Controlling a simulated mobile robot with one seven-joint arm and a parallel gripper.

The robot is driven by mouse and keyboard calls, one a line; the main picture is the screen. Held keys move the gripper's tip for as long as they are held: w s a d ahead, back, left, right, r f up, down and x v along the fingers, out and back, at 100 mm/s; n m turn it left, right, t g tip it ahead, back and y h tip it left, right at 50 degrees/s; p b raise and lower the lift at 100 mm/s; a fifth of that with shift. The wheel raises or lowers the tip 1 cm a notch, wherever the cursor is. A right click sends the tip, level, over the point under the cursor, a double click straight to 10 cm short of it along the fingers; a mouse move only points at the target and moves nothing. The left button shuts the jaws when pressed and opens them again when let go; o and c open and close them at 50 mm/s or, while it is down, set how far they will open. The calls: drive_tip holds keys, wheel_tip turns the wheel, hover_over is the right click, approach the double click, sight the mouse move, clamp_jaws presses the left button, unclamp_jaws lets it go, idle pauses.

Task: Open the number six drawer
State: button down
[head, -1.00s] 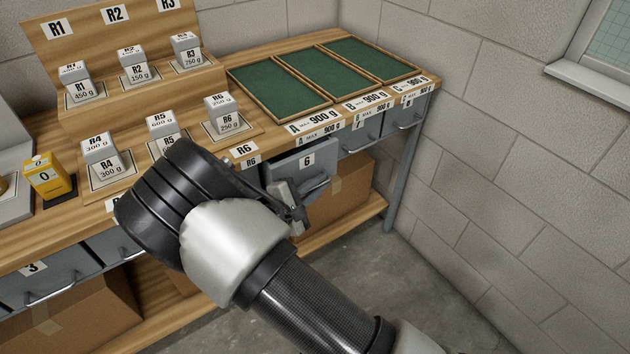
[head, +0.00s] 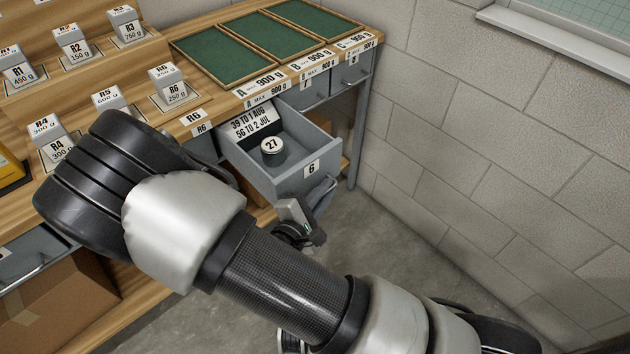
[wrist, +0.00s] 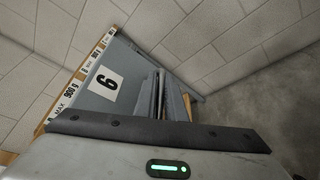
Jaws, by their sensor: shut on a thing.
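The number six drawer (head: 290,178) is a grey drawer pulled well out from under the bench top, its inside showing from above. Its front has a white label reading 6, which also shows in the wrist view (wrist: 104,86). Inside are a dark round weight marked 27 (head: 272,150) and a white card reading 39 TO 1 AUG, 56 TO 2 JUL (head: 252,121). My gripper (head: 318,197) is at the drawer's front, shut on its handle. In the wrist view the fingers (wrist: 162,95) are close together beside the label. The grip itself is partly hidden.
Three green trays (head: 223,57) lie on the bench top above other grey drawers (head: 352,70). Grey weight blocks such as R6 (head: 172,88) stand on the bench. A block wall (head: 480,130) is on the right. The floor (head: 370,230) before the drawer is clear.

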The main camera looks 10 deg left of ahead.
drive_tip(key=shift+s+d+f, duration=0.15)
drive_tip(key=shift+s+d, duration=0.05)
drive_tip(key=shift+s, duration=0.05)
drive_tip(key=c, duration=2.2)
unclamp_jaws()
drive_tip(key=shift+o, duration=0.2)
drive_tip(key=p+v, duration=0.2)
drive_tip(key=v, duration=1.5)
drive_tip(key=shift+s+r, duration=0.2)
drive_tip(key=shift+r, duration=0.05)
